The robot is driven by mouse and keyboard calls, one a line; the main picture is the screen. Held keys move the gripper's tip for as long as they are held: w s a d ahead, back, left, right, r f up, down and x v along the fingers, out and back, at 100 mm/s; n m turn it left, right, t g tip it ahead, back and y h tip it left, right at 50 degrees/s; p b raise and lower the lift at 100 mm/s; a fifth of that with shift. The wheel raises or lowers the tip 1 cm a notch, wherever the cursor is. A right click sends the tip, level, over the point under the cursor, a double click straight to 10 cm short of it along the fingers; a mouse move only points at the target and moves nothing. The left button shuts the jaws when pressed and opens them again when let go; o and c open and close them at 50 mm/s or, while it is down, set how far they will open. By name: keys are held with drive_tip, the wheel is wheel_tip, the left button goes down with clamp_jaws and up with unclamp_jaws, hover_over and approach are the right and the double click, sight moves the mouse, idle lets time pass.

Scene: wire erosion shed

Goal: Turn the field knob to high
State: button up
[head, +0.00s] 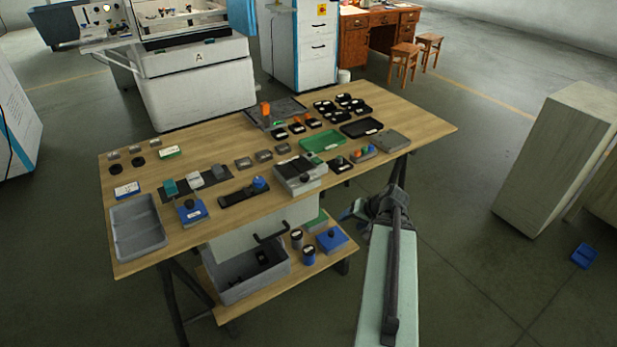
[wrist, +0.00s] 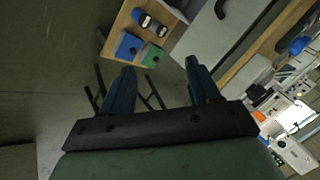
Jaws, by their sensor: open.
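No label in view can be read as "field", so I cannot tell which knob is the field knob. Another blue box with a dark knob (head: 331,239) sits on the lower shelf; a blue box also shows in the wrist view (wrist: 129,46). My gripper (head: 352,210) is off the table's front right side, apart from everything. In the wrist view its two blue fingers (wrist: 160,82) are spread with nothing between them.
The wooden table (head: 425,120) holds several small boxes, a green tray (head: 322,141) and an empty grey tray (head: 137,228). The lower shelf (head: 228,309) carries a grey bin (head: 248,284) and dark-topped cylinders. A pale cabinet (head: 545,150) stands right; the floor between is clear.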

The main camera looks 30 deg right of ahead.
sight(307, 176)
drive_tip(key=w+a+r+n+t+y, duration=0.1)
drive_tip(key=w+r+n+t+y, duration=0.1)
drive_tip(key=w+r+n+t, duration=0.7)
drive_tip(key=w+a+f+n, duration=0.1)
drive_tip(key=w, duration=0.2)
drive_tip(key=w+a+g, duration=0.1)
drive_tip(key=w, duration=0.3)
drive_tip(key=w+a+f+n+g, duration=0.1)
drive_tip(key=w, duration=0.2)
drive_tip(key=shift+w+a+f+n, duration=0.2)
drive_tip(key=shift+w+f+n, duration=0.1)
drive_tip(key=shift+w, duration=0.1)
drive_tip(key=shift+g, duration=0.3)
drive_tip(key=c, duration=1)
